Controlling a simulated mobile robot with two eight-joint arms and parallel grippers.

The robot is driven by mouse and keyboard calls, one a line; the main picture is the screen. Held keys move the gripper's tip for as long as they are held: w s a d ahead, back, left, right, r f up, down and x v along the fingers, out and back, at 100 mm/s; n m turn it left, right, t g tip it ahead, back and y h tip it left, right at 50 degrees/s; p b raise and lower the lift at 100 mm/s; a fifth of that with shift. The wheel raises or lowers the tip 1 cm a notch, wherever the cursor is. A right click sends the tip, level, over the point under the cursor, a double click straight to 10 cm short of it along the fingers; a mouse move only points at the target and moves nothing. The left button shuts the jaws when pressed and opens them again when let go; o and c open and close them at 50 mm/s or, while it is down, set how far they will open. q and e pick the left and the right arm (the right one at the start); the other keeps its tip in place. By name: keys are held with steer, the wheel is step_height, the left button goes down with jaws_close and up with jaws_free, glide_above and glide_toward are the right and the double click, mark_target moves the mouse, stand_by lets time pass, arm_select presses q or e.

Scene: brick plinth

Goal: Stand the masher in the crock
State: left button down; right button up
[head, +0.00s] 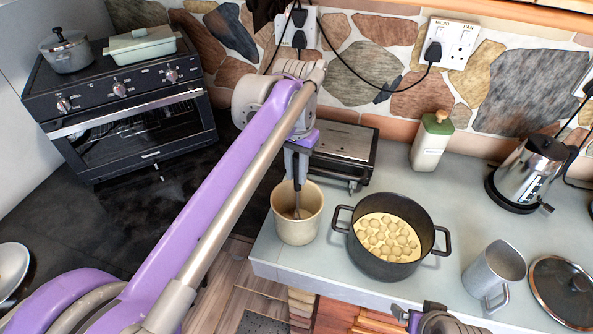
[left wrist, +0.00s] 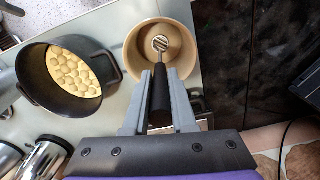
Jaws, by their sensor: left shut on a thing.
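The crock (head: 297,222) is a cream pot standing near the left front corner of the grey counter; it also shows in the left wrist view (left wrist: 137,68). The masher (left wrist: 160,48) has a dark handle and a metal lower end. My left gripper (head: 297,168) is shut on the masher's handle above the crock. The masher's metal end (head: 297,212) is inside the crock's mouth, roughly upright. Whether it touches the bottom I cannot tell. My right gripper (head: 420,318) shows only in part at the bottom edge of the head view, and its fingers are unclear.
A black pot (head: 385,268) of pale round pieces stands right of the crock. A metal jug (head: 493,272), a glass lid (head: 565,290) and a kettle (head: 530,172) are further right. A dark grill (head: 340,152) and a bottle (head: 432,142) stand behind. The counter edge is close to the crock.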

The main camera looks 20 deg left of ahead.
arm_select(q)
steer(key=shift+f, duration=0.25)
steer(key=c, duration=0.7)
jaws_free()
steer(key=shift+s+r, duration=0.1)
steer(key=shift+c, duration=0.2)
steer(key=shift+r, duration=0.15)
step_height(320, 180, up, 12)
steer(key=shift+r+p, duration=0.1)
steer(key=shift+p, duration=0.65)
steer(key=s+a+f+n+t, duration=0.1)
steer(key=s+a+f+t, duration=0.1)
steer(key=s+f, duration=0.6)
steer(key=s+a+f+n+t, duration=0.1)
steer(key=s+f+t, duration=0.3)
steer(key=s+f, duration=0.5)
step_height(320, 180, down, 9)
steer(key=shift+s+a+r+n, duration=0.15)
steer(key=shift+a+n, duration=0.15)
steer(key=shift+a, duration=0.55)
arm_select(e)
steer(key=shift+w+r, duration=0.25)
steer(key=shift+r, duration=0.3)
steer(key=shift+w+r, duration=0.25)
steer(key=shift+r, duration=0.3)
